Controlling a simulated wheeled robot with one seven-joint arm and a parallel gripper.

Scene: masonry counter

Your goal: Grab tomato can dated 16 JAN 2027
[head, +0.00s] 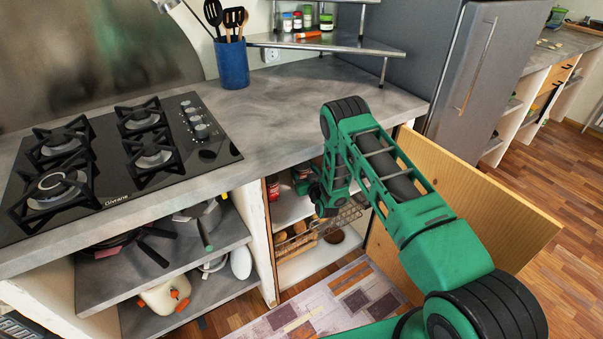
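A red can (273,188) stands at the left side of the upper shelf inside the open cabinet under the counter. Another item with red and dark green colours (301,180) stands beside it to the right, partly behind my arm. Both are small here and no date can be read, so I cannot tell which is the tomato can dated 16 JAN 2027. My gripper (322,200) is at the cabinet opening, just right of these items. It is small and dark, and its fingers cannot be made out.
The wooden cabinet door (480,215) stands open to the right of my arm. A wire basket (345,218) and a wooden crate (296,245) are lower in the cabinet. The counter edge is above. A patterned rug (325,305) lies in front.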

